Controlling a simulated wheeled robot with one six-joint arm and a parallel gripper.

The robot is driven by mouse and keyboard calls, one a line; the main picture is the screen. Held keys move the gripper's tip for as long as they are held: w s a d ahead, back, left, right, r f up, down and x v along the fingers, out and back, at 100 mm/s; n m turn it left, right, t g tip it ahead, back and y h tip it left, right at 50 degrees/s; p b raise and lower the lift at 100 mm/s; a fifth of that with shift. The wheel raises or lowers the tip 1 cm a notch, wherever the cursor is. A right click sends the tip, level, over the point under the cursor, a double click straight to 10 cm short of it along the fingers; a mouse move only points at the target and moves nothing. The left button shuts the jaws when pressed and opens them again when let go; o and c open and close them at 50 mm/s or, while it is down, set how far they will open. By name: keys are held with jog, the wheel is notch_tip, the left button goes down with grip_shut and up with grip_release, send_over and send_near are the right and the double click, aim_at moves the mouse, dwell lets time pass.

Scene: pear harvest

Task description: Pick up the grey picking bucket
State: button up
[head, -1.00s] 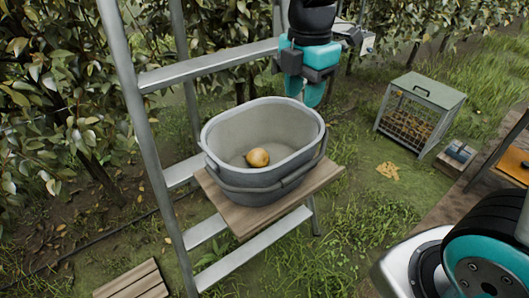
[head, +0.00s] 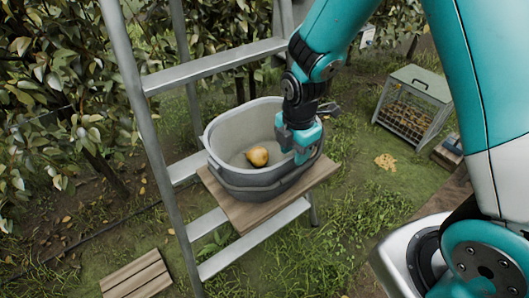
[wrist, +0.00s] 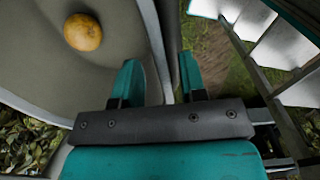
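The grey picking bucket (head: 225,165) stands upright on a wooden board (head: 248,217) set on the ladder. One yellow-brown pear (head: 257,156) lies inside; it also shows in the wrist view (wrist: 83,32). My gripper (head: 303,155) is at the right part of the bucket's rim, pointing down. In the wrist view my gripper (wrist: 159,65) has its two teal fingers apart, with the bucket's wall (wrist: 152,25) running between them. One finger is on the inner side and one on the outer side. I cannot tell if either touches the wall.
A metal ladder (head: 139,130) stands around the board, its rail left of the bucket. Leafy trees (head: 60,90) are behind. A wire-sided box (head: 413,105) and a small yellow pile (head: 385,161) are on the grass at right. A slatted wooden piece (head: 137,280) lies at bottom left.

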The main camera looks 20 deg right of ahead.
jog(key=shift+f, duration=0.75)
jog(key=shift+c, duration=0.5)
grip_shut()
dwell(0.4)
